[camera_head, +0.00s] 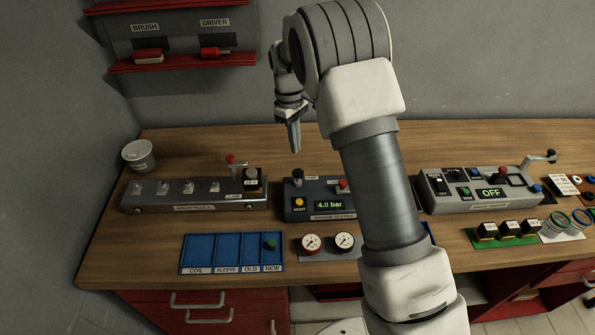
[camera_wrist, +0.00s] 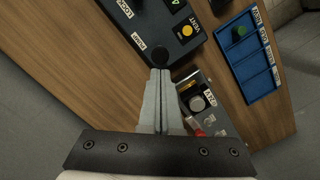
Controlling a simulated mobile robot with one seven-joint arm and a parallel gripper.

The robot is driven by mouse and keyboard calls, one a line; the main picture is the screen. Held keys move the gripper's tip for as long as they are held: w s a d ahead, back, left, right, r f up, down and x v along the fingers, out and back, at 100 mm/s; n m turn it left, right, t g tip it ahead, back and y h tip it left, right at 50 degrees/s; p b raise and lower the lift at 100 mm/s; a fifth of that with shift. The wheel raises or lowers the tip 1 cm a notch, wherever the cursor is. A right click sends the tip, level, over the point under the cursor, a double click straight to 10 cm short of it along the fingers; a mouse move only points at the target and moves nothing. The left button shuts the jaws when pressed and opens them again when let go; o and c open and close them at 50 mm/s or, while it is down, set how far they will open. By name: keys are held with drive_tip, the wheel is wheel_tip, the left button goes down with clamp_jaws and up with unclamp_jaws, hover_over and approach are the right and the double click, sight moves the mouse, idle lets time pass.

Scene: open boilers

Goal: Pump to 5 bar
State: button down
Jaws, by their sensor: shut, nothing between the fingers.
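The blue-grey pressure unit (camera_head: 318,213) stands on the bench, and its green display (camera_head: 330,204) reads 4.0 bar. A black pump knob (camera_head: 297,175) is at its back left, a yellow VENT button (camera_head: 299,202) at its front left, and a red knob (camera_head: 343,184) at its right. My gripper (camera_head: 295,148) is shut and empty, pointing down above the pump knob. In the wrist view the black knob (camera_wrist: 160,57), beside the PUMP label, lies just beyond my fingertips (camera_wrist: 160,72); contact cannot be told. My arm hides the unit's right end.
A grey fixture (camera_head: 190,196) with several metal fittings stands left, near a white cup (camera_head: 138,155). A blue tray (camera_head: 232,238) and two round gauges (camera_head: 312,243) lie in front. A grey unit (camera_head: 480,190) reading OFF stands right. A red tool shelf (camera_head: 183,62) hangs behind.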

sight(297, 171)
drive_tip(key=shift+s+d+f+b, duration=0.15)
drive_tip(key=shift+f+b, duration=0.95)
drive_tip(key=shift+f, duration=0.6)
drive_tip(key=shift+s+d+f+b, duration=0.1)
drive_tip(key=shift+f+b, duration=0.95)
drive_tip(key=shift+f, duration=0.65)
drive_tip(key=shift+f+b, duration=0.95)
drive_tip(key=shift+f, duration=0.55)
drive_tip(key=shift+r, duration=0.2)
drive_tip(key=shift+w+a+r+p, duration=0.25)
drive_tip(key=shift+w+a+p, duration=0.2)
drive_tip(key=shift+w+a, duration=0.15)
drive_tip(key=shift+w+a+r+p, duration=0.2)
drive_tip(key=shift+w+a+p, duration=0.25)
drive_tip(key=shift+a, duration=0.1)
